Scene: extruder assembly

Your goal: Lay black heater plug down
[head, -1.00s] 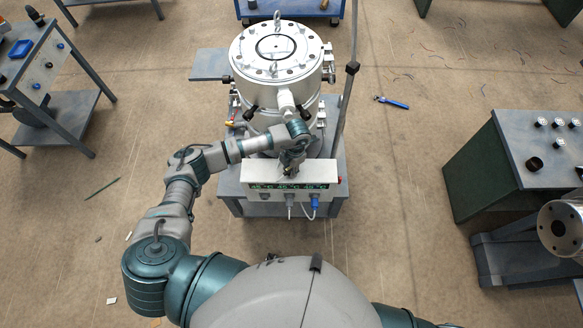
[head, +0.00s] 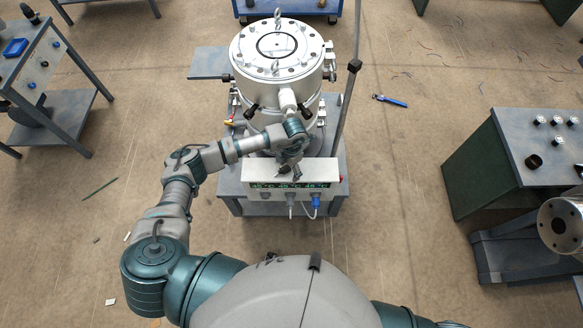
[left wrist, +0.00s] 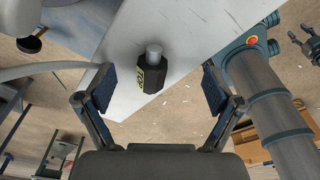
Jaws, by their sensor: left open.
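The black heater plug (left wrist: 153,76), with a grey round end and a yellow label, rests on the white top of the control box (left wrist: 185,35) near its edge. My left gripper (left wrist: 158,88) is open, with one finger on each side of the plug and visible gaps between. In the head view my left gripper (head: 290,170) is over the white control box (head: 318,172), and I cannot make out the plug there. My right gripper is not in view.
The silver extruder vessel (head: 276,52) stands just behind the box. A blue plug (head: 315,201) and a white-grey cable hang at the box front. A dark green cabinet (head: 475,168) stands at right. A blue-handled tool (head: 392,101) lies on the floor.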

